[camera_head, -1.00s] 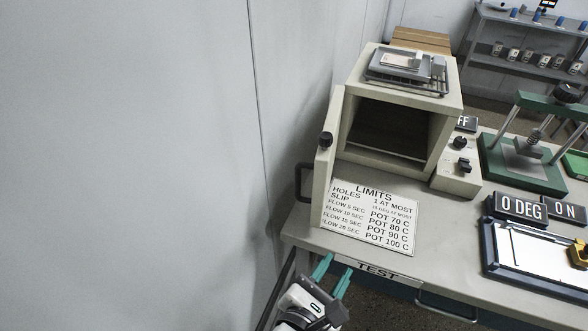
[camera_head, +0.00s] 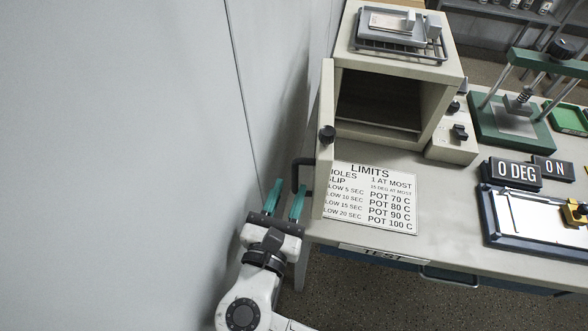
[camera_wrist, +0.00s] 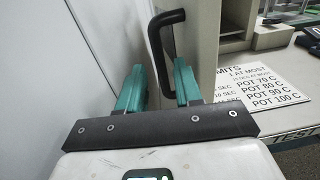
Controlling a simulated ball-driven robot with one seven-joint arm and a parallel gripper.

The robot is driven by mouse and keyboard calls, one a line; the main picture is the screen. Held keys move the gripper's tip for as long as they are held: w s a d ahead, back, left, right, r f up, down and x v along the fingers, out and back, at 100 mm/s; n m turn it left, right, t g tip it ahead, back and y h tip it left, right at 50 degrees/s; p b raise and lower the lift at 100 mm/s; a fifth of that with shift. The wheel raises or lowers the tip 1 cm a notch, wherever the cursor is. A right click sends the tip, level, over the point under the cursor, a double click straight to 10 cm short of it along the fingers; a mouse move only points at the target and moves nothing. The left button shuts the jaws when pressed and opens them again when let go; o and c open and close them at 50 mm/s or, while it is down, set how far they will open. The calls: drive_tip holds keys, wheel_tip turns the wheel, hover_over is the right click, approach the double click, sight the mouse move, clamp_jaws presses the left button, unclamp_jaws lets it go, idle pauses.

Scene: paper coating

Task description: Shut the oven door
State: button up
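The beige oven (camera_head: 440,72) stands on the bench with its door (camera_head: 326,150) swung wide open toward the front, hinged on the left. Its dark interior (camera_head: 380,100) shows. A black bar handle (camera_head: 297,175) is on the door's left, outer face, and a black knob (camera_head: 326,134) is near its free edge. My gripper (camera_head: 286,190) is open, with two teal fingers just below the handle, left of the door. In the wrist view the black handle (camera_wrist: 155,45) rises ahead, between the spread fingers (camera_wrist: 158,75). Whether they touch it I cannot tell.
A grey wall (camera_head: 120,150) stands close on the left of my arm. A limits sign (camera_head: 375,200) lies on the bench before the oven. A control box (camera_head: 452,140), a green press (camera_head: 510,120) and display blocks (camera_head: 515,172) stand to the right.

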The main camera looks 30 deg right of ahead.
sight(295, 179)
drive_tip(key=shift+x, duration=2.35)
clamp_jaws()
